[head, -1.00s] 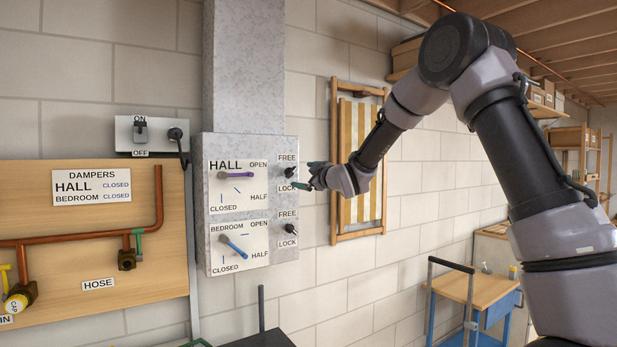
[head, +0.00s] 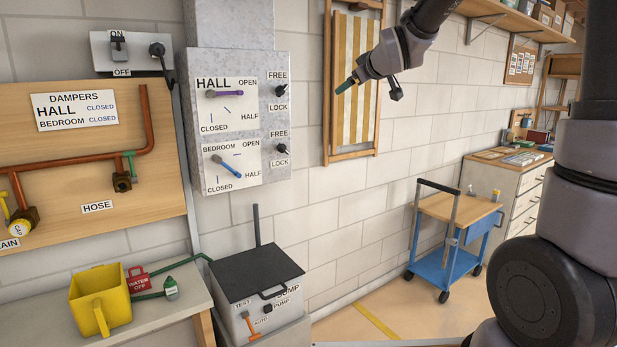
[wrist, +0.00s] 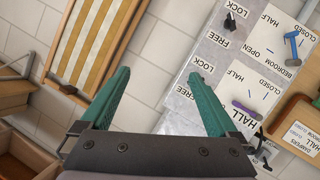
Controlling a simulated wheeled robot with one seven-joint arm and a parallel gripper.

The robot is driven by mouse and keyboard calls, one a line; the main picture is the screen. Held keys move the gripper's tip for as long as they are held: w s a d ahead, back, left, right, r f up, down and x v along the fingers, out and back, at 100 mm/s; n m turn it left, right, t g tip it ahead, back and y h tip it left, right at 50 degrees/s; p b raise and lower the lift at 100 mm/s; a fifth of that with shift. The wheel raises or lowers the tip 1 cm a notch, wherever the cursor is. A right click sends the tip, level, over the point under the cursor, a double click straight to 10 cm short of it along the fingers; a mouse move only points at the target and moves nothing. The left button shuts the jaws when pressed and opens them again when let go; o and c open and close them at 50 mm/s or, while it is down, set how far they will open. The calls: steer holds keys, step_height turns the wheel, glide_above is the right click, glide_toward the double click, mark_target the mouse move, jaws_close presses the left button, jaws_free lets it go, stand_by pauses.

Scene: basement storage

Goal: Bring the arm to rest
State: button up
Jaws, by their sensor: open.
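My gripper (head: 346,85) is in the air in front of the wall, to the right of the damper box (head: 299,95) and in front of the striped folded chair (head: 350,125). It touches nothing that I can see. In the wrist view its two green fingers (wrist: 158,100) are spread apart with nothing between them. The hall lever (head: 228,93) is purple and lies level, its tip to the right. The blue bedroom lever (head: 228,160) slants down to the right, toward HALF. Two small black FREE/LOCK knobs (head: 281,91) sit on the box's right side.
A blue trolley (head: 455,208) with a wooden top stands right of centre. A bench (head: 60,325) at lower left holds a yellow bucket (head: 118,285). The sump box (head: 258,270) is below the damper box. A drawer cabinet (head: 525,185) and shelf are at right. Floor beside the trolley is clear.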

steer(key=s+d+f+m+g+h, duration=0.1)
steer(key=s+d+m+g+h, duration=0.2)
steer(key=s+d+m, duration=0.65)
steer(key=s+d+f+m+g, duration=0.1)
steer(key=s+f+g, duration=0.1)
steer(key=s, duration=0.9)
steer(key=s+d+f+m+g, duration=0.1)
steer(key=s+f, duration=0.3)
steer(key=s, duration=0.8)
steer(key=shift+s+d+m+g+y, duration=0.25)
steer(key=shift+d+m+g+y, duration=0.15)
steer(key=shift+d+m, duration=0.2)
